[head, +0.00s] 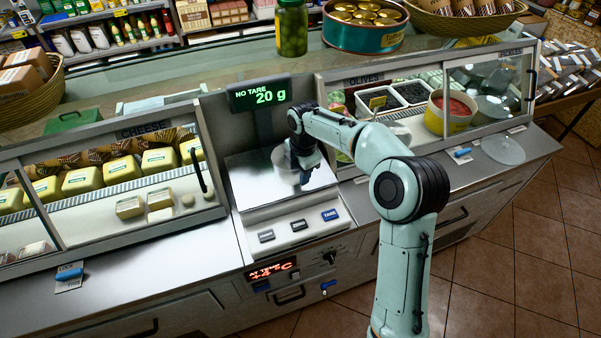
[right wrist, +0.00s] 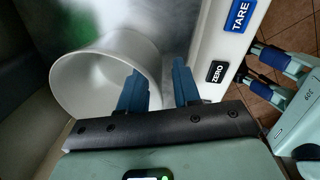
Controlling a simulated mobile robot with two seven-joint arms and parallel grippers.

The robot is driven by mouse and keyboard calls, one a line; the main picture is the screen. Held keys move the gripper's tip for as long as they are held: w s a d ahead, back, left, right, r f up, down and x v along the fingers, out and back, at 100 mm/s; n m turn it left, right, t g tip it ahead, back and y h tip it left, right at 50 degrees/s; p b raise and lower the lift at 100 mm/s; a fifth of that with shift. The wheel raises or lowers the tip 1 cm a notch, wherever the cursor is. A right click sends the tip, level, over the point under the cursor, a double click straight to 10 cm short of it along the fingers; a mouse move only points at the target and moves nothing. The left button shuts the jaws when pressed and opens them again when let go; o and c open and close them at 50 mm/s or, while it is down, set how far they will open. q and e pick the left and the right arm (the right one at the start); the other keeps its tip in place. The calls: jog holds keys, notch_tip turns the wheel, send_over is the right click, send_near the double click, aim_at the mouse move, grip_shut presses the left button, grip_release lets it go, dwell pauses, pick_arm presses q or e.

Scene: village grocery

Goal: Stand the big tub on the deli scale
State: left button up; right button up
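The big tub, a pale, empty round tub (head: 283,173), is on the steel plate of the deli scale (head: 249,196); its open mouth shows in the right wrist view (right wrist: 82,84). It looks upright. My right gripper (head: 302,172) is low over the plate at the tub's right side. In the right wrist view its blue fingers (right wrist: 160,90) are apart, one over the tub's mouth and one outside the wall. The scale display (head: 260,96) reads NO TARE, 20 g. My left gripper (right wrist: 270,72) shows at the right wrist view's edge, fingers apart and empty.
A glass cheese case (head: 110,175) stands left of the scale and an olives case (head: 420,95) right of it. A clear round lid (head: 503,150) lies on the right counter. A jar (head: 291,28) and a large tin (head: 364,32) stand on the shelf above.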

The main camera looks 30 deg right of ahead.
pick_arm(q)
jog(key=shift+w+r+p, duration=0.8)
jog(key=shift+w+r, duration=0.3)
jog(key=shift+w, duration=0.1)
pick_arm(e)
notch_tip(320, 180, up, 12)
jog(key=s, duration=0.1)
jog(key=shift+f, duration=0.15)
